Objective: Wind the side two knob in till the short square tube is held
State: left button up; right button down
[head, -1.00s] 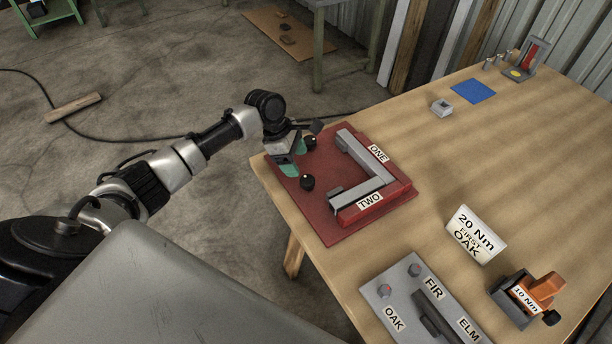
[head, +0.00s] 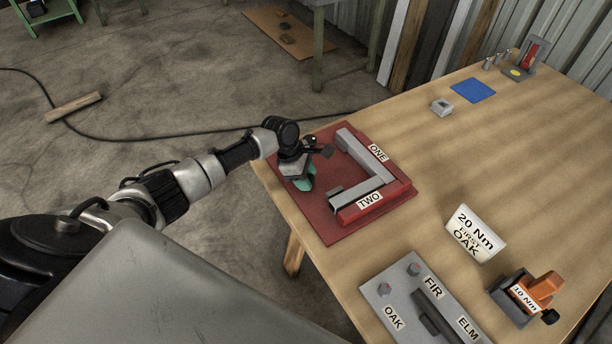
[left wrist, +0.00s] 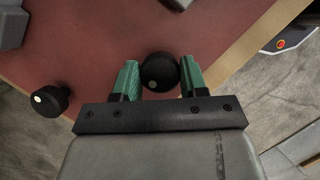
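A red corner clamp (head: 325,222) lies on the table's near-left corner, with labels ONE (head: 378,153) and TWO (head: 369,200). One grey square tube (head: 356,150) lies along side ONE and another (head: 362,189) along side TWO, with an open end at its left. My left gripper (left wrist: 160,80) is open, its green fingers either side of a black knob (left wrist: 160,72), with slim gaps showing. By its place this is the side two knob; my gripper (head: 304,182) hides it in the head view. The other black knob (left wrist: 50,99) stands to the left in the left wrist view. My right gripper is not in view.
A grey plate labelled OAK, FIR and ELM (head: 375,295), a 20 Nm sign (head: 476,234) and an orange 10 Nm tool (head: 545,288) stand nearer on the table. A blue mat (head: 473,91) and small grey block (head: 441,106) lie farther back. The middle is clear.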

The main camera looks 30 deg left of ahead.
pick_arm(q)
jog(key=c, duration=0.3)
jog(key=shift+c, duration=0.2)
